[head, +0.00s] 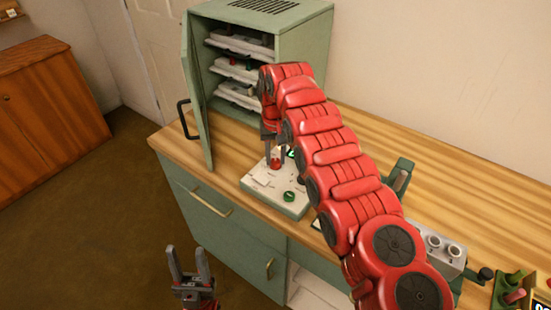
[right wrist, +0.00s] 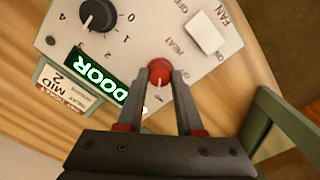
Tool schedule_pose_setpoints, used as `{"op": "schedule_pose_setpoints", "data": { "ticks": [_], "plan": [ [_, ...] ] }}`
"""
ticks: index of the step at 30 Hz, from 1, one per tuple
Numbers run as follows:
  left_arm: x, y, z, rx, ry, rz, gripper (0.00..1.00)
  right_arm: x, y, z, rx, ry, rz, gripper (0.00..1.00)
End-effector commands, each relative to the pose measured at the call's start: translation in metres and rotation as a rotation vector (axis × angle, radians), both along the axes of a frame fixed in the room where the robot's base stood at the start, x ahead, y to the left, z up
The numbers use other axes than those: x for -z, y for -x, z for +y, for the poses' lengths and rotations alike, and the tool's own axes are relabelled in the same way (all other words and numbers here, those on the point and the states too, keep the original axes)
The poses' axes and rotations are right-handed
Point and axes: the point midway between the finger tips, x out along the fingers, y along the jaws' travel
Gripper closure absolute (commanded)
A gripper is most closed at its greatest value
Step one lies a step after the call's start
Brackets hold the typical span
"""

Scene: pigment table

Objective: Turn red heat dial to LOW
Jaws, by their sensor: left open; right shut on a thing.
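The red heat dial (right wrist: 159,70) is a round red knob on a pale control panel (right wrist: 135,45). My right gripper (right wrist: 161,80) is shut on the dial, with one finger on each side of it. Small lettering, including HEAT, surrounds the dial, but I cannot read its setting. In the head view the red dial (head: 276,164) shows beneath my right gripper (head: 271,151), partly covered by the fingers. My left gripper (head: 188,265) is open and empty, low in front of the cabinet and away from the panel.
The panel also carries a black dial (right wrist: 97,15), a white FAN switch (right wrist: 206,33) and a lit DOOR sign (right wrist: 98,80).

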Motion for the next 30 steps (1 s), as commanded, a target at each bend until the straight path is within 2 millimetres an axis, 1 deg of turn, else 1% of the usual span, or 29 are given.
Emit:
{"op": "schedule_pose_setpoints", "data": {
  "ticks": [18,24,30],
  "plan": [
    [-0.0021,-0.0001,0.0,0.0,0.0,0.0,0.5,-0.0004,-0.0002,0.0,-0.567,0.0,-0.001,1.0],
    [-0.0029,0.0,0.0,0.0,0.0,0.0,0.5,-0.0004,-0.0003,0.0002,-0.707,0.0,-0.001,1.0],
    [-0.0035,0.0,0.0,0.0,0.0,0.0,0.5,-0.0004,-0.0004,0.0002,-0.801,0.0,-0.002,1.0]
  ]
}}
